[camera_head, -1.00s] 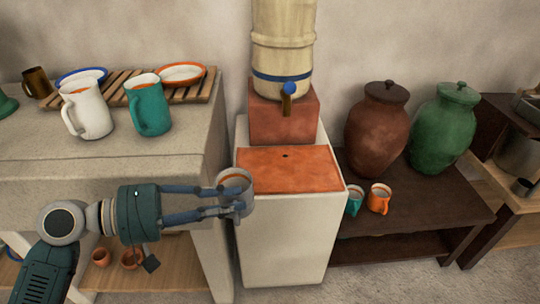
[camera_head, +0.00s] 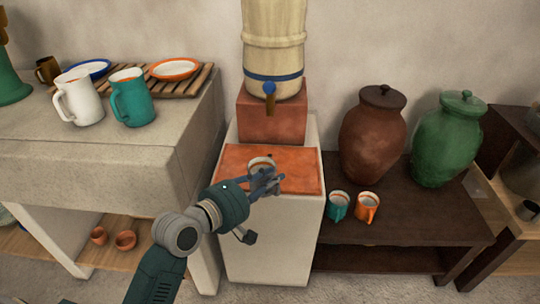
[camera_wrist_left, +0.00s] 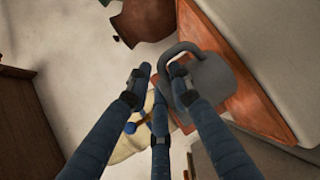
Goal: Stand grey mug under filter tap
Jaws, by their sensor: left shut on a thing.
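The grey mug (camera_head: 261,163) is held in my left gripper (camera_head: 266,180), over the terracotta slab (camera_head: 232,168) on the white pedestal. In the left wrist view, the grey mug (camera_wrist_left: 215,80) is at the fingers, with its handle toward them. The filter tap (camera_head: 269,91), with a blue knob, sticks out above and slightly behind the mug. My right gripper is out of view.
The tall cream filter (camera_head: 273,40) stands on a red block (camera_head: 255,120) at the slab's back. A counter (camera_head: 160,150) with a white mug (camera_head: 78,98) and teal mug (camera_head: 131,97) is left. A dark low table (camera_head: 400,225) with two small mugs and two jars is right.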

